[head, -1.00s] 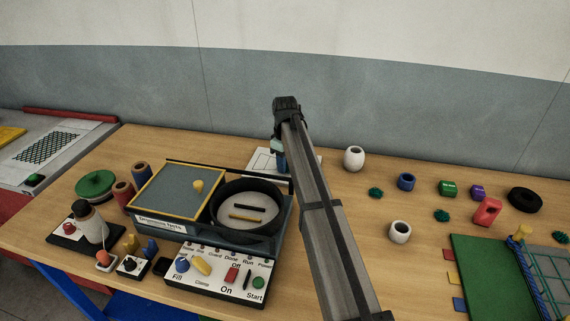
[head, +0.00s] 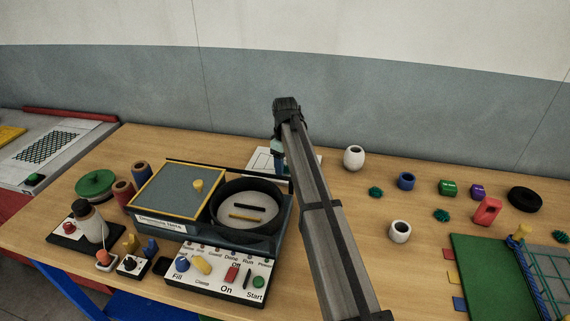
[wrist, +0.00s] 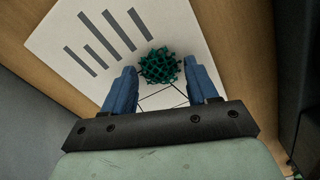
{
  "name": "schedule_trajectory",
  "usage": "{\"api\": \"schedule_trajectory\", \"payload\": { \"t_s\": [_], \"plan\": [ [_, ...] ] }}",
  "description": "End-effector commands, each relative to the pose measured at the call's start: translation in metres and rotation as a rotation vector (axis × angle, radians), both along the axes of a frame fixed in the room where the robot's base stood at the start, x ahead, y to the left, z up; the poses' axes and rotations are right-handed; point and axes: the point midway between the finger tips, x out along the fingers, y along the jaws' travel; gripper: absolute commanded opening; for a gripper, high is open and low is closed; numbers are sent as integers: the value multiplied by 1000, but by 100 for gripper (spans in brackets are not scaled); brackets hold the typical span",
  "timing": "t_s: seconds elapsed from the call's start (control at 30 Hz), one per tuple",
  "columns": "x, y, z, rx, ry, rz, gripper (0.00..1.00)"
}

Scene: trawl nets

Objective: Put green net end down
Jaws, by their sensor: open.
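A dark green net end (wrist: 160,65), a small round knotted bundle, lies on a white card (wrist: 95,45) with dark bars in the wrist view. My gripper (wrist: 159,72) is open, with one blue finger on each side of the bundle. A gap shows beside the bundle, and I cannot tell whether either finger touches it. In the head view my gripper (head: 281,160) is low over the white card (head: 262,160) behind the black round pan. My arm hides part of the card there, and the net end cannot be made out.
A machine with a black pan (head: 247,190) and a control panel (head: 222,275) stands left of my arm. Other small green bundles (head: 376,192), white cups (head: 354,157) and coloured pieces lie to the right. A green board with netting (head: 485,270) is at front right.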

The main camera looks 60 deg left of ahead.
Motion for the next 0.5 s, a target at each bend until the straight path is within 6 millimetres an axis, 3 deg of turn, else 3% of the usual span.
{"api": "schedule_trajectory", "payload": {
  "t_s": [0.17, 0.5],
  "plan": [
    [0, 1, 18, 1, -1, 0, 58],
    [0, 1, 81, 1, -1, 0, 58]
  ]
}}
